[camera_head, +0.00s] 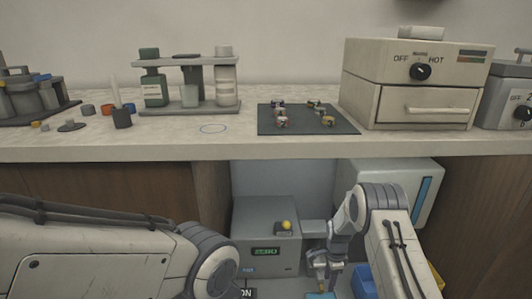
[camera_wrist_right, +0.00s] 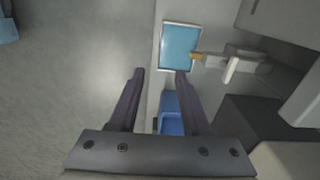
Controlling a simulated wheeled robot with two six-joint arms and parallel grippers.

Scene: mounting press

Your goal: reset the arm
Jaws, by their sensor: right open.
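My right arm reaches down in front of the bench in the head view. Its gripper (camera_head: 322,282) hangs low, right of the grey box machine. In the right wrist view the two dark fingers of this gripper (camera_wrist_right: 160,72) are apart with nothing between them. Beyond the fingertips lie a light-blue panel in a pale frame (camera_wrist_right: 180,46) and a white lever-like part (camera_wrist_right: 232,69). My left arm crosses the lower left of the head view; its gripper is out of sight.
Below the bench, a grey box machine (camera_head: 253,222) has a green-lit display and a yellow knob (camera_head: 286,225). A blue bin (camera_head: 363,282) is at lower right. On the worktop (camera_head: 200,148) are a bottle rack (camera_head: 190,109), a dark mat (camera_head: 340,127) with small parts, and an oven-like box (camera_head: 390,78).

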